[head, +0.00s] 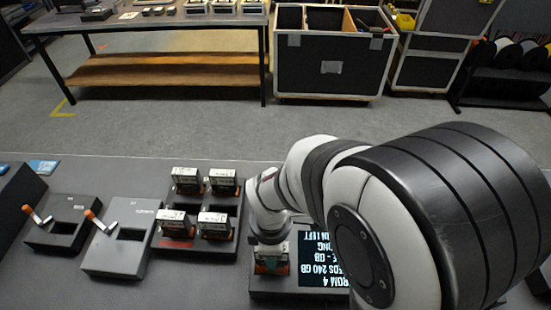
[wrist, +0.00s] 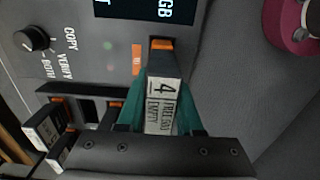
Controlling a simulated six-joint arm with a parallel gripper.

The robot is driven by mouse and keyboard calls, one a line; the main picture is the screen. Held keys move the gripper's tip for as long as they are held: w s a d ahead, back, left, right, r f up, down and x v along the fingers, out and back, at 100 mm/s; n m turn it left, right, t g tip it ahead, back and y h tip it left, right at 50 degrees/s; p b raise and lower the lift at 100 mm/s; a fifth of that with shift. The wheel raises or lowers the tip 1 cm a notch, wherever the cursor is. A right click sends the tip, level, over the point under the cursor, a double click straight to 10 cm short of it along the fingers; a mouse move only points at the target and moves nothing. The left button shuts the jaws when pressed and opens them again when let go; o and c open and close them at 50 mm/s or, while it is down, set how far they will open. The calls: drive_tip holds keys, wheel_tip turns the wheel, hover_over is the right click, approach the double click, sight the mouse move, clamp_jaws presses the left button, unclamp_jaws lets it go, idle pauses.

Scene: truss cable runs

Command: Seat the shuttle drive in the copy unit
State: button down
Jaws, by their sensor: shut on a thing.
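My gripper (wrist: 160,118) has teal fingers closed on the two sides of the shuttle drive (wrist: 161,105), whose white label shows a 4 and "EMPTY". An orange tab shows at the drive's end. The grey copy unit (wrist: 85,45) has a black knob marked copy, verify and both, and a dark display (wrist: 135,8). In the head view, the gripper (head: 270,266) holds the drive low at the left part of the copy unit (head: 265,292), left of its lit display (head: 322,258). My fingers hide the drive's lower end, so I cannot tell how deep it sits.
A dark rack (head: 196,222) left of the copy unit holds several drives with orange tabs. Two grey units (head: 117,255) (head: 62,235) with orange-tipped levers stand further left. A magenta round thing (wrist: 298,22) shows at the wrist view's upper right. Behind are a workbench and cases (head: 330,65).

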drive_tip(key=shift+f, duration=1.55)
idle(0.7)
drive_tip(key=shift+c, duration=0.8)
unclamp_jaws()
drive_tip(key=shift+r, duration=3.75)
